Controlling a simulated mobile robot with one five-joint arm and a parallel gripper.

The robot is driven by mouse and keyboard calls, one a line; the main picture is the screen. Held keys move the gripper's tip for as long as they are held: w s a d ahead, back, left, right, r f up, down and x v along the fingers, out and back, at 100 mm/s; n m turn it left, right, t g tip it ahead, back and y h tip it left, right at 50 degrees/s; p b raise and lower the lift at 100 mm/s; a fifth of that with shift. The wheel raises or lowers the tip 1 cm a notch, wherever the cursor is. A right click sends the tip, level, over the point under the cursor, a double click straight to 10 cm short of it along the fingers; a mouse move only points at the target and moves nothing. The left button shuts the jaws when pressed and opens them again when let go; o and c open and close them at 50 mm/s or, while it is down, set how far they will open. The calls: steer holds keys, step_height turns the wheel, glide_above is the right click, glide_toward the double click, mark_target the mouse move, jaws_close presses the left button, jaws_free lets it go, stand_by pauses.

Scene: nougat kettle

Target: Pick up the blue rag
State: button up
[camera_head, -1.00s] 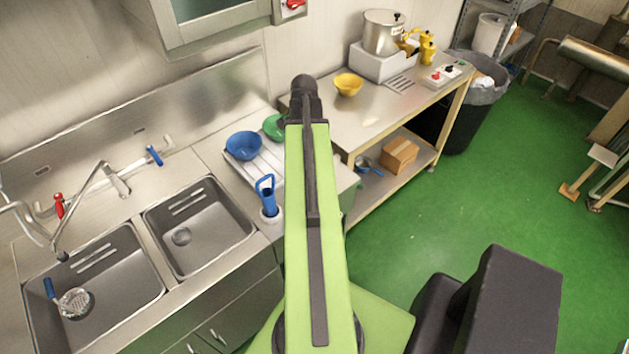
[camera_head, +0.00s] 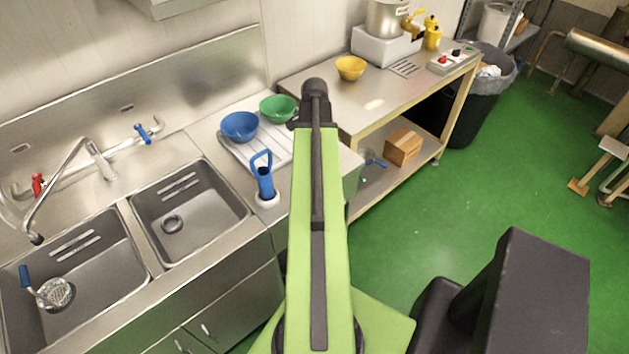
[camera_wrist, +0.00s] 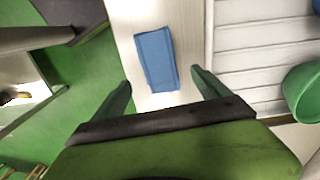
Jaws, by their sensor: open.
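The blue rag (camera_wrist: 156,59) lies flat on a pale counter strip in the wrist view, beside a white ribbed drainboard. My gripper (camera_wrist: 162,88) is open, with its two green fingers apart and nothing between them. In the picture the rag shows beyond the fingertips, roughly centred between them; I cannot tell the height between. In the head view my arm reaches out over the counter, and the rag is hidden there. The gripper end (camera_head: 314,100) shows only from behind.
A green bowl (camera_head: 279,108) and a blue bowl (camera_head: 239,127) sit on the white drainboard (camera_head: 270,155). A blue-handled tool (camera_head: 263,178) stands in a white holder. Double sinks (camera_head: 190,212) lie left.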

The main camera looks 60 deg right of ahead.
steer(key=f+b, duration=0.5)
steer(key=shift+a+f, duration=0.2)
steer(key=shift+f, duration=0.15)
steer(key=shift+r, duration=0.15)
steer(key=c, duration=1.4)
step_height(320, 180, up, 5)
steer(key=p, duration=0.4)
steer(key=shift+p, duration=0.4)
steer(key=shift+c, duration=0.2)
steer(key=s+r+p, duration=0.6)
steer(key=s, duration=0.5)
steer(key=shift+s+a, duration=0.35)
